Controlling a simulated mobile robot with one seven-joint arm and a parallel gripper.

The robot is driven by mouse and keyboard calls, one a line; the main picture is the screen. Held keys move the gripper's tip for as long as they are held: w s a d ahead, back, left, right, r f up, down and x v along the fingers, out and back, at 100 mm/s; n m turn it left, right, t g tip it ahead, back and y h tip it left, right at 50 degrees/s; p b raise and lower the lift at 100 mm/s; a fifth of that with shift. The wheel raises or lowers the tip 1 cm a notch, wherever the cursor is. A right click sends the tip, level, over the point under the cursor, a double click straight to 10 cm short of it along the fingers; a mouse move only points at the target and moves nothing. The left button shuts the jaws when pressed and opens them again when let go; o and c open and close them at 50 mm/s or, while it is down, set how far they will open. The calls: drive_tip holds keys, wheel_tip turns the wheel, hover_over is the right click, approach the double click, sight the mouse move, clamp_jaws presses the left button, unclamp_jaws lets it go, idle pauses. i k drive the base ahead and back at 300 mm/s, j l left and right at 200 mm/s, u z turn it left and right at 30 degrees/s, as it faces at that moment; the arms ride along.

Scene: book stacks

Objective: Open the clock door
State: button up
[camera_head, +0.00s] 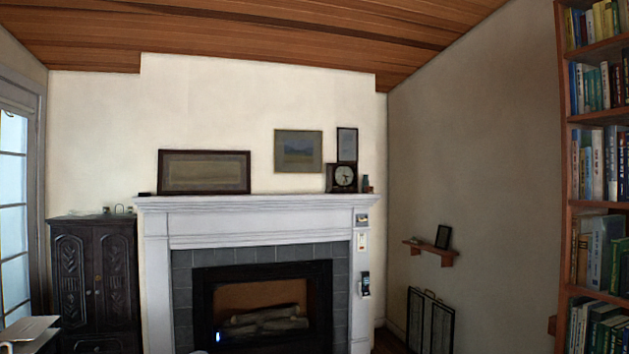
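A small dark clock (343,177) with a round pale face stands at the right end of the white mantel (240,202). Its face is turned toward me. It is too small in the view to make out its door, a hinge or a handle. My gripper is not in view.
The fireplace (265,305) with logs is below the mantel. A framed picture (204,172) and small items share the mantel. A dark carved cabinet (95,275) stands left; a bookcase (600,160) stands right. A small wall shelf (428,250) and a folded screen (430,320) are right of the fireplace.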

sight(356, 176)
drive_tip(key=z, duration=0.4)
drive_tip(key=i, duration=4.5)
